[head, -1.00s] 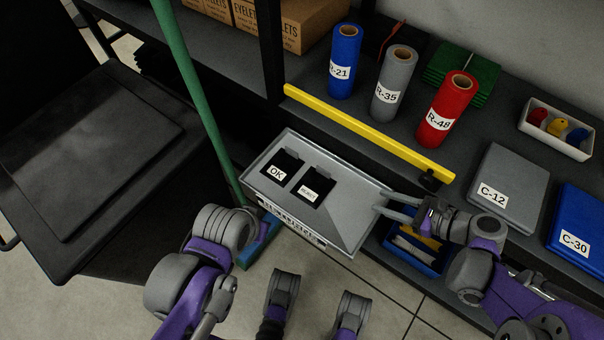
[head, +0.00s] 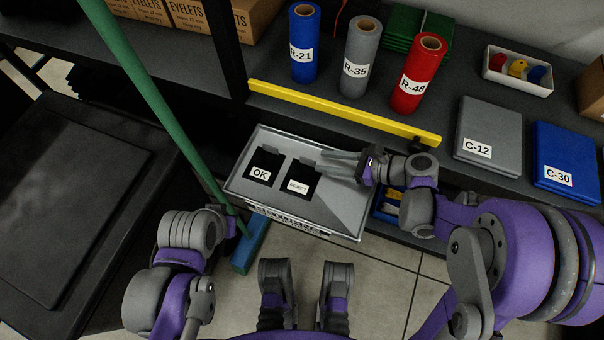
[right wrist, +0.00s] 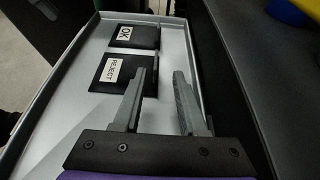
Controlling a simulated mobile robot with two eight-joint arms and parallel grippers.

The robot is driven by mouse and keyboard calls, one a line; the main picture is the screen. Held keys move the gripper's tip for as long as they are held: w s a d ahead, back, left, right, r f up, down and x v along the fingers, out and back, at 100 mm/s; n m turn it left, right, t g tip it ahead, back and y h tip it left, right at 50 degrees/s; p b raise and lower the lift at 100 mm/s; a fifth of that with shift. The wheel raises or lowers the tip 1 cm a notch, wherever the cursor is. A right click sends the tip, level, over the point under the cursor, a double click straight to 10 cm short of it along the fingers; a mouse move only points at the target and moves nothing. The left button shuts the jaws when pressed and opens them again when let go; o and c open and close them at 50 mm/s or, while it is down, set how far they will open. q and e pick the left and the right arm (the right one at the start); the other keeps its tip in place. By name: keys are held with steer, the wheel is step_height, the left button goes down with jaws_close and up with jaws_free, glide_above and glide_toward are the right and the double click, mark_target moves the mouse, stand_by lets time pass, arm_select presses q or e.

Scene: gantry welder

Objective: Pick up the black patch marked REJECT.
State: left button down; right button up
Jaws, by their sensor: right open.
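The black patch marked REJECT (head: 303,176) lies on the grey tray (head: 240,187), to the right of the black patch marked OK (head: 266,162). Both patches have white labels and show in the right wrist view, REJECT (right wrist: 125,68) nearer and OK (right wrist: 137,32) beyond. My right gripper (head: 322,164) is open and empty over the tray, its fingertips close to the REJECT patch's upper right edge. In the right wrist view its fingers (right wrist: 160,78) point toward that patch's right edge; contact is not clear.
A yellow bar (head: 340,112) runs along the shelf edge behind the tray. Blue, grey and red rolls (head: 408,88) stand on the shelf. Grey case C-12 (head: 490,125) and blue case C-30 (head: 568,150) lie right. A green pole (head: 150,90) slants past the tray's left.

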mark_target(308, 160)
steer(key=x, duration=0.3)
steer(key=b+x, duration=0.1)
steer(key=x, duration=0.1)
steer(key=shift+s+a, duration=0.15)
steer(key=shift+a, duration=0.35)
steer(key=shift+c, duration=0.3)
jaws_close()
